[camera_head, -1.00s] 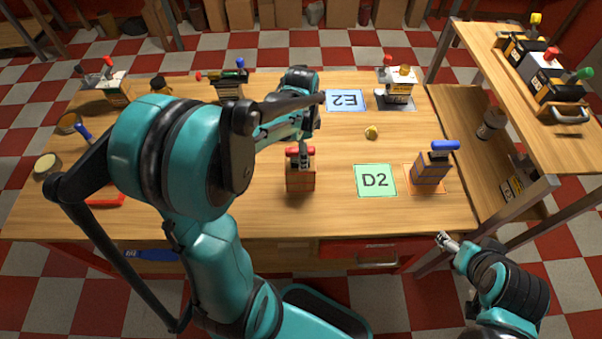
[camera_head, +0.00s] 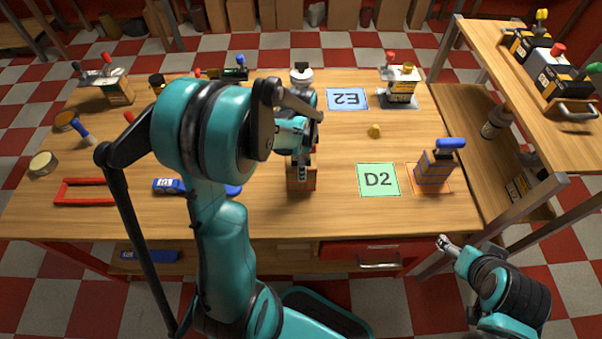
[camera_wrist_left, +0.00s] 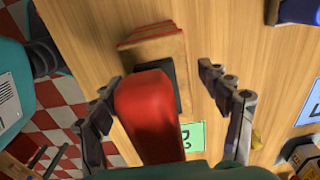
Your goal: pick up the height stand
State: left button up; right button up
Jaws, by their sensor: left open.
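A brown block (camera_head: 301,184) with a red handle stands upright left of the green D2 card and may be the height stand; no label confirms this. My left gripper (camera_head: 302,168) is over it and hides its top. In the left wrist view the red handle (camera_wrist_left: 150,108) lies between the two spread fingers of my left gripper (camera_wrist_left: 160,82), with visible space on the right side. The block's wooden body (camera_wrist_left: 155,48) shows beyond the handle. My right gripper (camera_head: 443,243) hangs off the table's front edge, far from the block; its jaws are too small to read.
The D2 card (camera_head: 378,180) is clear. A blue-handled block (camera_head: 434,170) stands on an orange-edged mat to its right. The E2 card (camera_head: 347,99) lies behind, with a small yellow piece (camera_head: 374,131) nearby. A red frame (camera_head: 85,192) lies at left; a shelf (camera_head: 530,90) stands at right.

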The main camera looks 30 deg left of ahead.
pick_arm(q)
grip_shut()
jog(key=shift+r, duration=0.1)
